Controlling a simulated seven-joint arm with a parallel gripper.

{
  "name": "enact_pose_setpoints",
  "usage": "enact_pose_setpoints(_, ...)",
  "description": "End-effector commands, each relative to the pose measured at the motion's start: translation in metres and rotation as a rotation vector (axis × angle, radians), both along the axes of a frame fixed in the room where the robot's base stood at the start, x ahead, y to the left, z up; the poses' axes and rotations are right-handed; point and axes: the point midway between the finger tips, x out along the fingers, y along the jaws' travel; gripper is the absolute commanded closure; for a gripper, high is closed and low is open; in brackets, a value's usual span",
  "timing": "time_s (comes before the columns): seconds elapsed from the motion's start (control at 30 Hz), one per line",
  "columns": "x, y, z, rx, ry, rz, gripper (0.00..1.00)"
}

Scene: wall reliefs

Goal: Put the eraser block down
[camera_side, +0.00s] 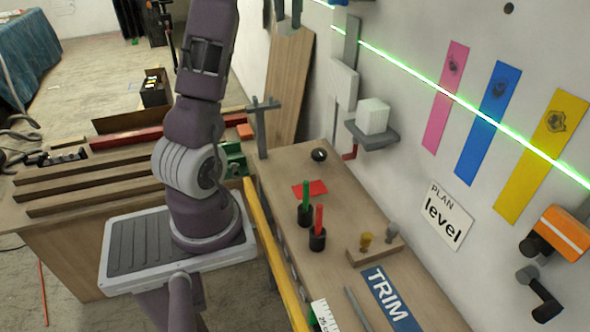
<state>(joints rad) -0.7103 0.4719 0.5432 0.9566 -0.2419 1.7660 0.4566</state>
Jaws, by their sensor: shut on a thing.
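My gripper is not in view. My arm rises from its base and leaves the picture at the top edge. No block in a gripper's jaws can be seen. A white block (373,116) rests on a small grey wall ledge (385,136); I cannot tell whether it is the eraser block. A red flat piece (310,188) lies on the wooden bench (330,160) along the wall.
Green (306,198) and red (319,222) markers stand in black holders on the bench. An orange device (562,232) juts from the wall.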

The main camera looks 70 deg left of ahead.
Motion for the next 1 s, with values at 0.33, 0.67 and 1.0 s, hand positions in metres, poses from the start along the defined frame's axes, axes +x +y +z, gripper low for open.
enact_pose_setpoints(0.33,-0.014,-0.023,0.018,0.011,0.010,0.378,1.00)
enact_pose_setpoints(0.67,-0.041,-0.049,0.016,-0.005,-0.002,0.882,1.00)
enact_pose_setpoints(1.0,-0.041,-0.049,-0.079,-0.006,0.006,0.875,1.00)
